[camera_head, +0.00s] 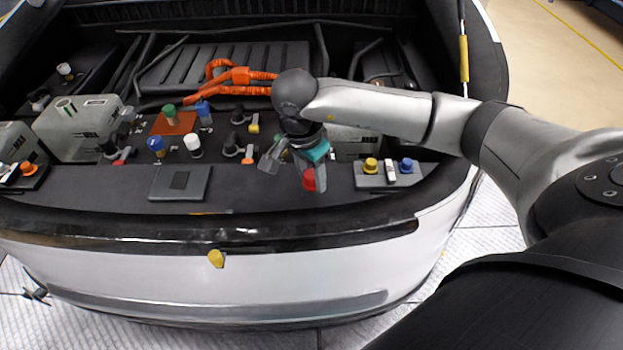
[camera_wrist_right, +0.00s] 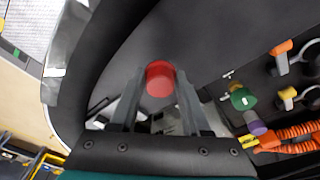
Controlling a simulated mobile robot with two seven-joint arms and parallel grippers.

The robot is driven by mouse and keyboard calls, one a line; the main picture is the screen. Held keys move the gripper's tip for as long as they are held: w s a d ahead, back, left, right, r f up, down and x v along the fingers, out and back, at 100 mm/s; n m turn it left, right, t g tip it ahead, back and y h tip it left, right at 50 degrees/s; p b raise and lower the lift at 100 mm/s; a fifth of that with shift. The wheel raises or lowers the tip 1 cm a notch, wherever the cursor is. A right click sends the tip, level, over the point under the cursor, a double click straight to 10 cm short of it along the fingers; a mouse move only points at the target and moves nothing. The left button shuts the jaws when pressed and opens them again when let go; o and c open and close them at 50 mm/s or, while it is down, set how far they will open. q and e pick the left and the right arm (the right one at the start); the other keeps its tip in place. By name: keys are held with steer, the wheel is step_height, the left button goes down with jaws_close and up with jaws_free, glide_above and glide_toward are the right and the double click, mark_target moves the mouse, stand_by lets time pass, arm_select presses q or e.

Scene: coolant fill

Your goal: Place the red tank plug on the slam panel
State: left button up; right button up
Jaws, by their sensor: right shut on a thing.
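The red tank plug (camera_head: 309,180) is held between the fingers of my right gripper (camera_head: 295,165), above the dark slam panel (camera_head: 100,192) at the front of the engine bay. In the right wrist view the round red plug (camera_wrist_right: 160,78) sits between the two fingertips of the right gripper (camera_wrist_right: 160,92). Dark panel surface lies beyond it. I cannot tell from these views how far above the panel the plug is. My left gripper is not in view.
A holder with yellow and blue caps (camera_head: 388,175) is right of the plug. A flat grey plate (camera_head: 180,183) lies to the left. Blue, white and green caps stand behind, with a grey tank (camera_head: 75,125) further left. Orange cables (camera_head: 240,77) lie behind.

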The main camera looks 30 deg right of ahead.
mark_target(305, 186)
steer(key=shift+f, duration=0.7)
steer(key=shift+f, duration=0.1)
steer(key=o, duration=1.1)
steer(key=shift+c, duration=0.2)
steer(key=shift+r, duration=0.25)
step_height(305, 186, up, 12)
steer(key=a+p, duration=0.1)
steer(key=shift+s+a, duration=0.2)
steer(key=shift+a, duration=0.2)
